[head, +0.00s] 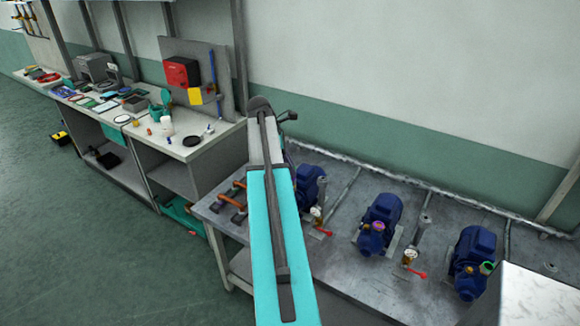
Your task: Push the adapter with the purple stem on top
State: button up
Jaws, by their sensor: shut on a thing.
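My arm rises through the middle of the head view, and my gripper does not show; it is hidden behind the arm or out of the picture. A small purple ring-like part (377,225) sits on the front of the middle blue pump (381,211). It is too small to tell whether it is the adapter with the purple stem. No other purple stem can be made out. What the gripper holds cannot be seen.
A grey pump bench (345,262) carries more blue pumps (472,257) and red-handled valves (411,260). A green ring (487,267) shows on the right pump. A pale box (535,298) stands at lower right. A cluttered workbench (187,148) stands at left; open floor lies beside it.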

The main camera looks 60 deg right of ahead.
jog(key=shift+f, duration=0.6)
dwell(1.1)
jog(key=o, duration=1.1)
jog(key=shift+o, duration=0.2)
jog(key=shift+r, duration=0.15)
jog(key=shift+p+v, duration=2.2)
jog(key=shift+v, duration=0.7)
jog(key=shift+w, duration=0.15)
jog(key=b+v, duration=0.4)
jog(key=v, duration=0.9)
jog(key=shift+a+r, duration=0.15)
jog(key=shift+r, duration=0.15)
